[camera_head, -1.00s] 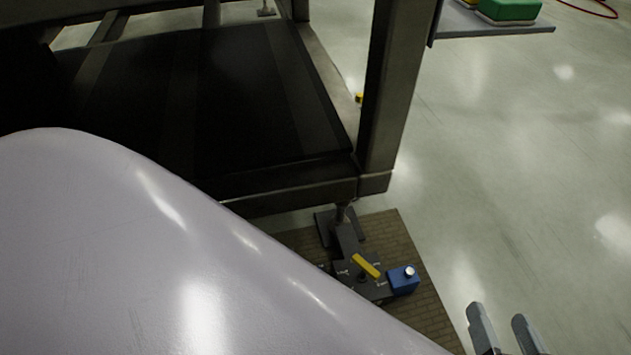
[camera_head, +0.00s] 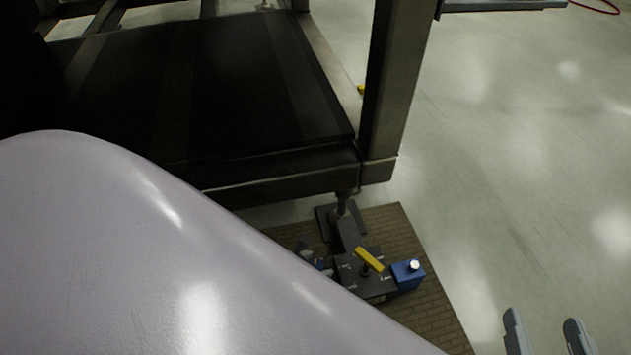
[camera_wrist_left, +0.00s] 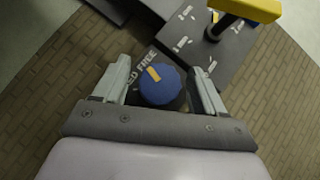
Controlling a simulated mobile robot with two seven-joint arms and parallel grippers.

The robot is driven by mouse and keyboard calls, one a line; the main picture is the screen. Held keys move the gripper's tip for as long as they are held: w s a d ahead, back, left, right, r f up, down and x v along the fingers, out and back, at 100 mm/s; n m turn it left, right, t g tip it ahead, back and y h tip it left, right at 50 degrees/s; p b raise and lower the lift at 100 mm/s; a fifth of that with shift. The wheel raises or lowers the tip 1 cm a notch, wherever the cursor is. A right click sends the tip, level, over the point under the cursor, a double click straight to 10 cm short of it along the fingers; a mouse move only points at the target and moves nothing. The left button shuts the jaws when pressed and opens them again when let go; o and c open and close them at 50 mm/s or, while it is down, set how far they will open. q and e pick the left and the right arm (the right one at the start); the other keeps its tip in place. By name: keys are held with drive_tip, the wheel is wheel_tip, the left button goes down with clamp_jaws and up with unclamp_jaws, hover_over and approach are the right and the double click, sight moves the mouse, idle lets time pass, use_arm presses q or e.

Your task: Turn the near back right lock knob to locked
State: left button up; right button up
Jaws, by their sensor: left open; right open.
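The lock knob (camera_wrist_left: 165,89) is round and blue with an orange stripe on top. In the left wrist view it lies between the fingers of my left gripper (camera_wrist_left: 159,70), which is open with gaps at the sides. The stripe points roughly toward the word FREE; the other word beside it is partly hidden. In the head view the left gripper (camera_head: 316,259) shows only as small fingertips past my pale arm, at the dark plate's (camera_head: 372,285) left side. My right gripper (camera_head: 548,338) is open and empty at the bottom right.
A yellow lever (camera_head: 369,259) stands on the dark plate, close ahead of the left gripper. A blue box (camera_head: 408,275) with a white button sits to its right. A dark frame post (camera_head: 392,95) rises behind.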

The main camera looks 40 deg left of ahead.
use_arm(q)
drive_tip(key=c, duration=1)
drive_tip(key=shift+r+n+y+p, duration=0.2)
drive_tip(key=shift+n+y+p, duration=0.2)
drive_tip(key=shift+n+p, duration=0.1)
drive_tip(key=shift+f+n+y+p, duration=0.1)
drive_tip(key=shift+n+y+p, duration=0.25)
drive_tip(key=shift+n+y, duration=0.3)
drive_tip(key=shift+n, duration=0.35)
use_arm(e)
drive_tip(key=shift+w+a+f+m+g, duration=0.2)
drive_tip(key=shift+w+a+m+g, duration=0.1)
drive_tip(key=shift+a+g, duration=0.15)
drive_tip(key=shift+r, duration=0.1)
use_arm(q)
drive_tip(key=o, duration=1)
drive_tip(key=shift+f, duration=0.1)
use_arm(e)
drive_tip(key=shift+s+r, duration=0.1)
drive_tip(key=shift+s, duration=0.05)
